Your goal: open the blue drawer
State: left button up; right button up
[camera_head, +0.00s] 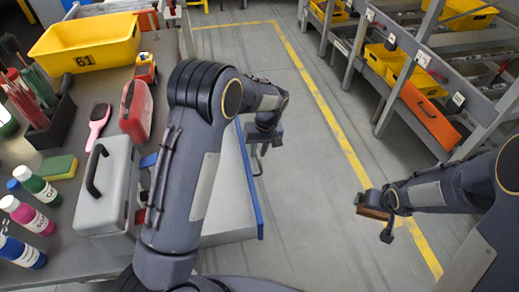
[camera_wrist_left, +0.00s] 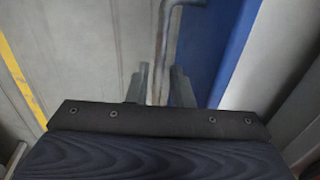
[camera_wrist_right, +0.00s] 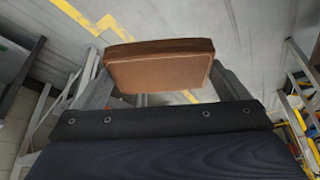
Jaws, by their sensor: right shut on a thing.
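The blue drawer front (camera_head: 250,185) stands out from the table's right side, with light grey drawer body (camera_head: 228,185) showing behind it. A thin grey bar handle (camera_head: 257,166) is on the front. My left gripper (camera_head: 262,146) is at the far end of the front, pointing down. In the left wrist view, its fingers (camera_wrist_left: 160,88) are apart, with the handle (camera_wrist_left: 168,35) running in line with the gap between them and the blue front (camera_wrist_left: 228,45) to the right. My right gripper (camera_head: 376,214) is shut on a brown block (camera_wrist_right: 160,65), away over the floor.
The table carries a yellow bin (camera_head: 85,45), a grey case (camera_head: 107,195), a red canister (camera_head: 137,110) and several bottles. Shelving (camera_head: 430,75) with yellow bins and an orange drawer (camera_head: 430,115) stands at right. The floor between is clear.

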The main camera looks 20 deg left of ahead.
pick_arm(q)
notch_tip(320, 180, up, 12)
jog(key=w+d, duration=0.1)
jog(key=d, duration=0.1)
jog(key=shift+f, duration=0.15)
dwell(0.5)
